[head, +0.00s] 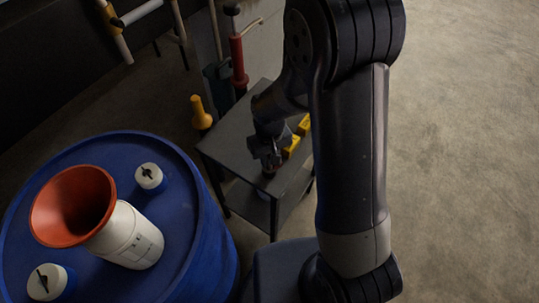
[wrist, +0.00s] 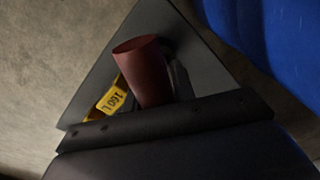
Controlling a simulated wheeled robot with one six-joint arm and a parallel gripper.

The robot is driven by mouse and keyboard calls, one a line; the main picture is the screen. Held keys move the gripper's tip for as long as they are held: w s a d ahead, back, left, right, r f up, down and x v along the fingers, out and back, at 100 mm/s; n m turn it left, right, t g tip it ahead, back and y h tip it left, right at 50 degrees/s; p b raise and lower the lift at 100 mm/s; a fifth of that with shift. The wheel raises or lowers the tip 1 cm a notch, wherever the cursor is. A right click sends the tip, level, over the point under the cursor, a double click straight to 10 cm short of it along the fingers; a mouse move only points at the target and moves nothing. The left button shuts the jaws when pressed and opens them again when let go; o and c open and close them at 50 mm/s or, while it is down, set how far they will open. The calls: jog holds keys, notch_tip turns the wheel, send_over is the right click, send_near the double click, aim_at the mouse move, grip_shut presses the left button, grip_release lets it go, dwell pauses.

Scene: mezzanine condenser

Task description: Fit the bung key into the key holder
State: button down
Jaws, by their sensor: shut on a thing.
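My gripper (head: 268,160) is low over the small dark stand, near the corner closest to the blue drum. It is shut on the bung key, which is mostly hidden by the gripper and too dark to make out. A dark red round tube (wrist: 142,72) shows in the wrist view directly ahead of my gripper, its broad end towards the upper left and its other end hidden behind the dark gripper body. I cannot tell whether this tube is the key's handle or the key holder, nor whether key and holder touch.
The blue drum (head: 200,230) carries an orange funnel (head: 72,205), a white container (head: 135,240) and white caps. A red pump (head: 238,60) stands behind.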

jog(key=shift+f, duration=0.4)
jog(key=c, duration=1.1)
grip_release()
notch_tip(320, 180, up, 11)
jog(key=shift+f, duration=0.1)
